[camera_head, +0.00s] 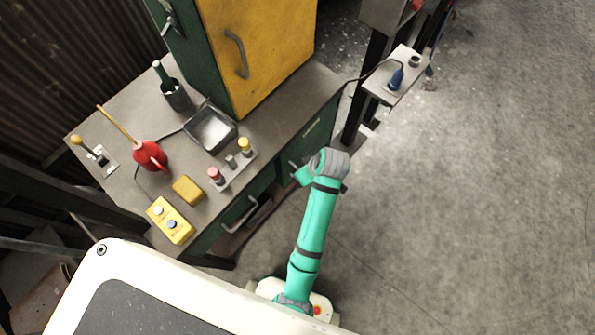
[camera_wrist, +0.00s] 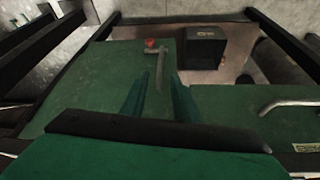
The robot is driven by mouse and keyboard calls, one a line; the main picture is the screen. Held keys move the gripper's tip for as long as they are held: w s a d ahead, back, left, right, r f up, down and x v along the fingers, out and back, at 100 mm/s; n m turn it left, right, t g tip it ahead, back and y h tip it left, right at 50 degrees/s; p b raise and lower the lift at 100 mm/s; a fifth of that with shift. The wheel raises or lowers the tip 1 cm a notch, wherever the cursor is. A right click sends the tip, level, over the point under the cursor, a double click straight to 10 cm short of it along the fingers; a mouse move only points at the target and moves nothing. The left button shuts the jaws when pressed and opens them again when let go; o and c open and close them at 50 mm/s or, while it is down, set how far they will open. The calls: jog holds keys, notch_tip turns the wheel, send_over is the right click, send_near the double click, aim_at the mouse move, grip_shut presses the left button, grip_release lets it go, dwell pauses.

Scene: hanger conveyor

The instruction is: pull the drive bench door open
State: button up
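The drive bench (camera_head: 275,110) is green with a grey top and stands left of my arm in the head view. A bar handle (camera_head: 248,215) shows low on its front. In the wrist view a green door panel (camera_wrist: 90,85) fills the left, with a grey upright handle (camera_wrist: 160,66) near its right edge. My gripper (camera_wrist: 160,98) points at this panel, its two green fingers apart, with the handle's near end showing between them. I cannot tell whether they touch it. In the head view my wrist hides the fingers.
A red knob (camera_wrist: 150,43) sits by the handle. Right of the panel are a dark box (camera_wrist: 205,46) and another green front with a bar handle (camera_wrist: 288,104). A yellow-doored cabinet (camera_head: 265,45) stands on the bench. Open floor (camera_head: 470,200) lies to the right.

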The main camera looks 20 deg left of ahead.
jog(key=x, duration=1)
jog(key=shift+w+f, duration=0.15)
jog(key=shift+f, duration=0.2)
jog(key=shift+c, duration=0.3)
grip_shut()
